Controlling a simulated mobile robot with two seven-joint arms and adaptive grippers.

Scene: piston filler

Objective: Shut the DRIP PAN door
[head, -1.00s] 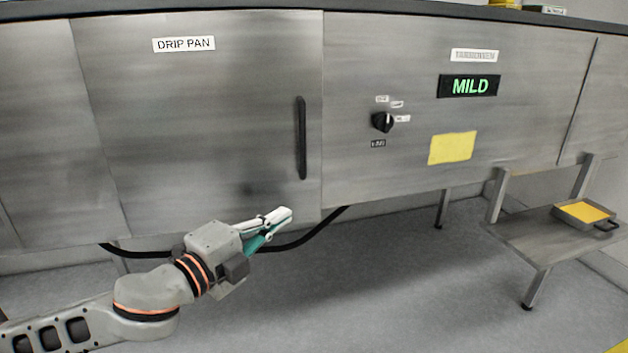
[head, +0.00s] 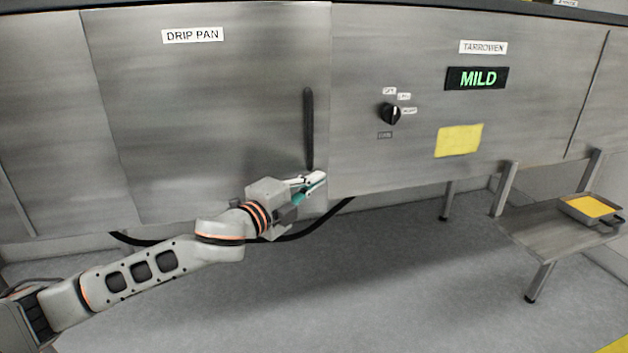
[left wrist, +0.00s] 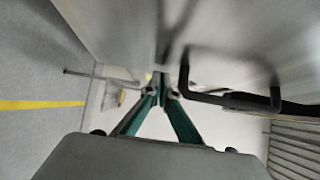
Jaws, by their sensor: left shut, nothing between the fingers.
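The DRIP PAN door (head: 210,120) is a brushed-metal panel on the left of the cabinet front, with a black vertical handle (head: 308,130) near its right edge. It looks nearly flush, but its lower right corner reaches a little below the neighbouring panel's edge. How far it stands out is hard to tell. My left gripper (head: 320,177) is shut and empty, in front of the door's lower right part, just below the handle. In the left wrist view the closed fingertips (left wrist: 160,76) are beside the dark handle (left wrist: 232,98); I cannot tell if they touch the door. My right gripper is not in view.
Right of the door is a fixed panel with a black knob (head: 390,113), a green MILD display (head: 477,78) and a yellow note (head: 459,140). A black cable (head: 300,236) hangs below the cabinet. A low shelf (head: 540,240) holds a yellow-filled pan (head: 590,208). The floor in front is open.

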